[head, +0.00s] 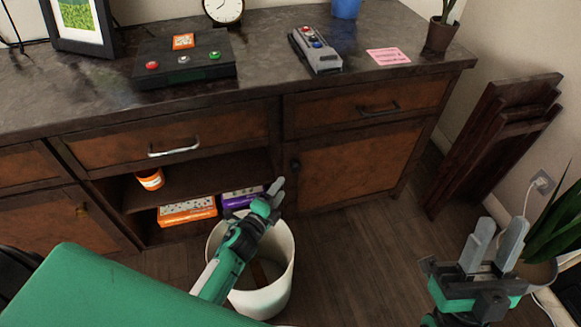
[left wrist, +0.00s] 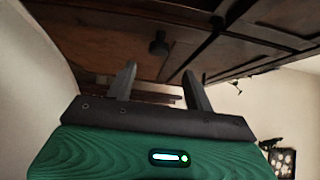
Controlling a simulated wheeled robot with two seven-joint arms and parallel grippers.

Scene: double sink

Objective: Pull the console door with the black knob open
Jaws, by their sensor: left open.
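The console door with the black knob (head: 345,168) is the reddish-brown panel at the right of the console, and it looks shut. Its black knob (head: 295,165) sits near the door's upper left edge. My left gripper (head: 277,188) is just below and left of the knob, above the white bin, apart from the knob. In the left wrist view the knob (left wrist: 159,45) shows beyond the gap between the open, empty fingers (left wrist: 160,85). My right gripper (head: 497,243) is at the lower right, away from the door, with its fingers apart and nothing between them.
A white bin (head: 278,290) stands on the floor before the open shelves (head: 215,180), left of the door. Dark wooden boards (head: 490,145) lean on the wall at right. A potted plant (head: 540,268) stands near my right gripper. The floor before the door is clear.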

